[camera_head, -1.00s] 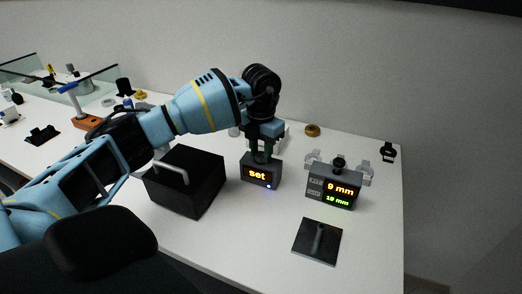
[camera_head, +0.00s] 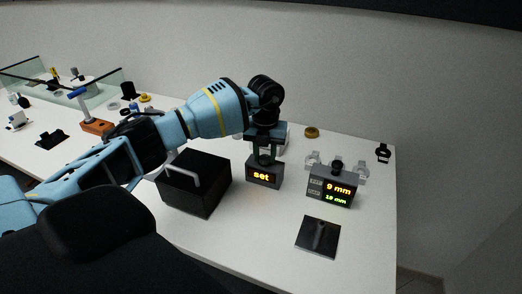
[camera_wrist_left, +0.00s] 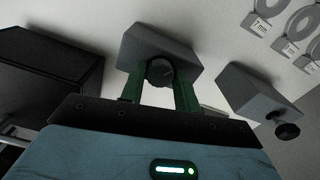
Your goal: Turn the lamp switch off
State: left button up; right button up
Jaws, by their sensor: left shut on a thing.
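A small dark box (camera_head: 264,179) with an orange "set" display stands on the white table, right of the black box. In the left wrist view it is a grey block (camera_wrist_left: 155,45) with a round dark knob (camera_wrist_left: 160,72). My left gripper (camera_head: 264,157) points down over the "set" box, and its green fingers (camera_wrist_left: 160,85) close on both sides of that knob. No light shows below the "set" display. I see no label naming the lamp switch. My right gripper is not in view.
A black box with a grey handle (camera_head: 195,185) stands close left of the "set" box. A second display box (camera_head: 332,188) reads "9 mm" and has a dark knob on top. A black plate (camera_head: 318,237) lies in front.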

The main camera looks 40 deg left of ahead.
aim_at(265, 157)
pick_arm(q)
jog(key=n+p, duration=0.2)
jog(key=n, duration=0.1)
jog(key=shift+r+n, duration=0.3)
jog(key=shift+r, duration=0.05)
jog(key=shift+f+n+p, duration=0.15)
jog(key=shift+n+p, duration=0.3)
jog(key=shift+n, duration=0.75)
jog(key=shift+f+n, duration=0.1)
jog(key=shift+n, duration=0.3)
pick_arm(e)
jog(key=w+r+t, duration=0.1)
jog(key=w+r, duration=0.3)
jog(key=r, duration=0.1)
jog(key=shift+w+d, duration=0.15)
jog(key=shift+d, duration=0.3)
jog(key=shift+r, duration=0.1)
pick_arm(q)
jog(key=o, duration=1)
jog(key=shift+f, duration=0.1)
jog(key=shift+c, duration=0.2)
jog(key=shift+r, duration=3.95)
